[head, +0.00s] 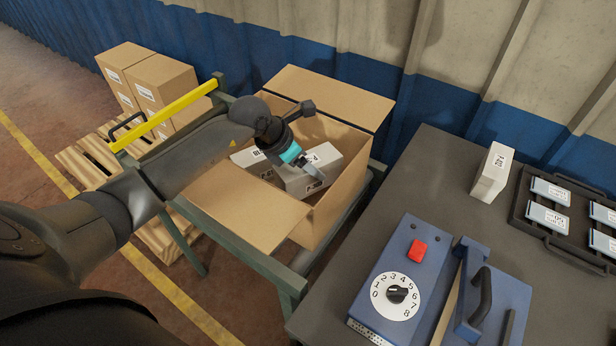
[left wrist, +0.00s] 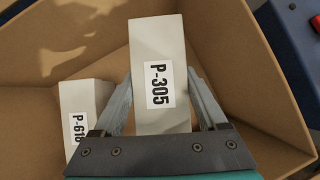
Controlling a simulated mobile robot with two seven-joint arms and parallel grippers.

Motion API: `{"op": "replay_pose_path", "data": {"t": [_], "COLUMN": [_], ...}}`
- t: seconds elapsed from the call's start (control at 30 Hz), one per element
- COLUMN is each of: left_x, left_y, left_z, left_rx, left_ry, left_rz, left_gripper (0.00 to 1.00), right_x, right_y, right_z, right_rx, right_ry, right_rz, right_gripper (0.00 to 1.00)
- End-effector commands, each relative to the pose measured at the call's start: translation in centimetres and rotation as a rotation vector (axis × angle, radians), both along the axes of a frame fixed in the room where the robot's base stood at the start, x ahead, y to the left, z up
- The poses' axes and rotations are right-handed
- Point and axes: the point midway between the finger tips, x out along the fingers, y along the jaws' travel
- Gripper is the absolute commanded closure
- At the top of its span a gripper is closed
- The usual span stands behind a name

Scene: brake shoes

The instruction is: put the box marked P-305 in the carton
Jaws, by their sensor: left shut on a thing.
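The white box marked P-305 (left wrist: 158,45) is between the two fingers of my left gripper (left wrist: 160,78), which is shut on it. In the head view this box (head: 322,160) is inside the open cardboard carton (head: 345,190), below the rim level. I cannot tell whether it touches the carton floor. The carton's wall and floor also show in the left wrist view (left wrist: 255,75). Another white box, its label partly hidden and starting P-61 (left wrist: 85,97), lies in the carton to the left; it also shows in the head view (head: 250,160). My right gripper is out of view.
The carton sits on a green-framed stand (head: 290,278) with its flaps open. On the dark table (head: 425,185) are another white box (head: 492,173), a black tray (head: 525,205) of labelled packs and a blue device (head: 410,265) with dial and red button. Stacked cartons (head: 160,85) stand behind left.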

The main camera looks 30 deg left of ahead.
Motion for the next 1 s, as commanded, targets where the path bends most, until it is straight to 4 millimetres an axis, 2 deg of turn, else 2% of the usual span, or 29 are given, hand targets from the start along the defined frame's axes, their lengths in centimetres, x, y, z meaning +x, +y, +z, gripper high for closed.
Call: {"op": "replay_pose_path", "data": {"t": [0.17, 0.4, 0.6, 0.63, 0.83, 1.0], "left_x": [0.1, 0.1, 0.1, 0.0, 0.0, 0.0], "left_y": [-0.1, 0.0, 0.0, 0.0, 0.0, 0.0], "left_z": [-1.2, -4.4, -4.4, -4.5, -4.5, -4.5], "left_rx": [-0.002, -0.001, 0.000, 0.001, 0.001, 0.001], "left_ry": [-0.003, -0.004, -0.005, -0.001, -0.001, -0.002], "left_rz": [0.000, 0.001, -0.001, -0.002, 0.000, 0.000], "left_gripper": [1.00, 1.00, 1.00, 0.22, 0.00, 0.00], "right_x": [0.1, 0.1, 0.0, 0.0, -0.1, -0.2], "right_y": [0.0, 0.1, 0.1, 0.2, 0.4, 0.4], "right_z": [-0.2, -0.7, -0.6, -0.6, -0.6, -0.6], "right_rx": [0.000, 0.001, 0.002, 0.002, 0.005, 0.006], "right_ry": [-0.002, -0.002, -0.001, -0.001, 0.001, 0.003], "right_rz": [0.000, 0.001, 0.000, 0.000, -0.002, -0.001], "right_gripper": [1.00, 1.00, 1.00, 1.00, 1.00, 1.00]}}
